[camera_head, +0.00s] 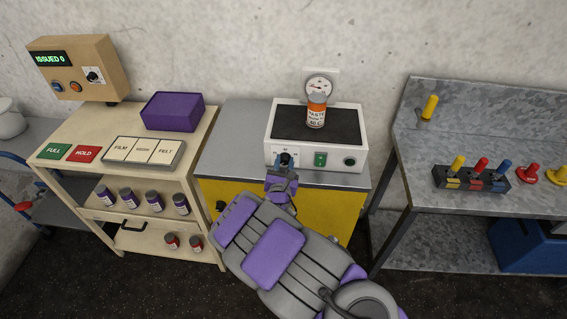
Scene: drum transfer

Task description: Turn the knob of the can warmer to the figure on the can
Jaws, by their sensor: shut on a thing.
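The can warmer (347,154) is a white box with a dark top plate, on a grey-topped yellow cabinet. One can (315,113) with an orange and white label stands upright on the plate; its print is too small to read surely. The warmer's knob (285,158) is dark and sits at the left of the front panel. My gripper (285,168) is at the knob and shut on it; the gripper hides part of the knob and its scale, so the setting cannot be read. My purple and grey arm reaches up from the lower right.
A gauge (319,87) is on the wall behind the can. A green switch (320,159) is right of the knob. A beige cart (150,190) with a purple box (173,111) and small jars stands left. A grey bench (480,195) with coloured handled tools stands right.

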